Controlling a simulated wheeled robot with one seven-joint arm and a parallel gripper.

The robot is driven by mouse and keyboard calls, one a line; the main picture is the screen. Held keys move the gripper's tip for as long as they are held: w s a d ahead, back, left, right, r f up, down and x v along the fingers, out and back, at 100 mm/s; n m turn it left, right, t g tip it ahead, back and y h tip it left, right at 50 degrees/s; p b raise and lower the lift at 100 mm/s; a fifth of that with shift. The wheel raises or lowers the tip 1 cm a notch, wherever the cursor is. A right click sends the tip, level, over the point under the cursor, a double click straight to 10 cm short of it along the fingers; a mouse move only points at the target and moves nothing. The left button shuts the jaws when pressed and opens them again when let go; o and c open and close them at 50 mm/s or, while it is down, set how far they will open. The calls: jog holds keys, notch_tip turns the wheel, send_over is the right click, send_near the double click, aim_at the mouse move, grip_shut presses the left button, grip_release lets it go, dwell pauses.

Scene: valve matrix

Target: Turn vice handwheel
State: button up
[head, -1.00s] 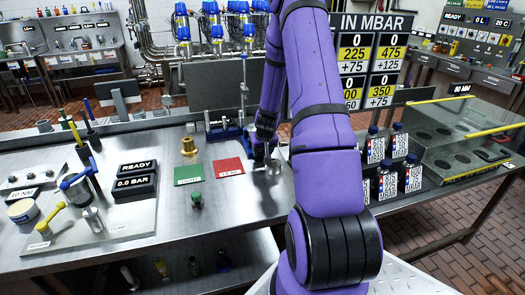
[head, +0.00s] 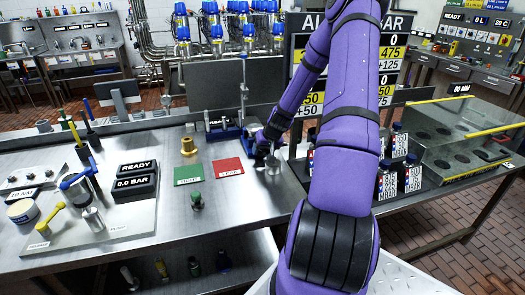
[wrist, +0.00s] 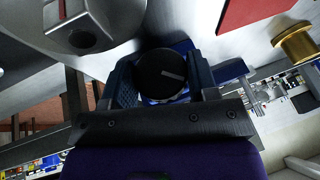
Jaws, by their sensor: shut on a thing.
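In the wrist view a round black handwheel (wrist: 162,75) with a pale mark on its face sits between the dark blue fingers of my gripper (wrist: 163,82). The fingers are shut on it from both sides. Blue vice parts show behind it, partly hidden. In the head view the blue vice (head: 222,131) stands at the back of the steel bench, and my gripper (head: 262,152) is low at its front right. The handwheel cannot be made out there. A grey metal body (wrist: 85,28) is close by in the wrist view.
A red mat (head: 228,167) and a green mat (head: 188,174) lie left of my gripper. A brass fitting (head: 188,147) and a green-topped part (head: 196,201) stand near them. Labelled bottles (head: 388,182) and a glass tank (head: 462,140) are at the right.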

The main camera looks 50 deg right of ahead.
jog(key=shift+s+d+m+t+y, duration=0.1)
jog(key=shift+m+t+y, duration=0.2)
jog(key=shift+t+y, duration=0.35)
jog(key=shift+y, duration=0.45)
jog(key=o, duration=0.9)
jog(key=shift+o, duration=0.2)
jog(key=v, duration=1)
jog(key=shift+s+r, duration=0.2)
jog(key=shift+s, duration=0.1)
jog(key=shift+d, duration=0.15)
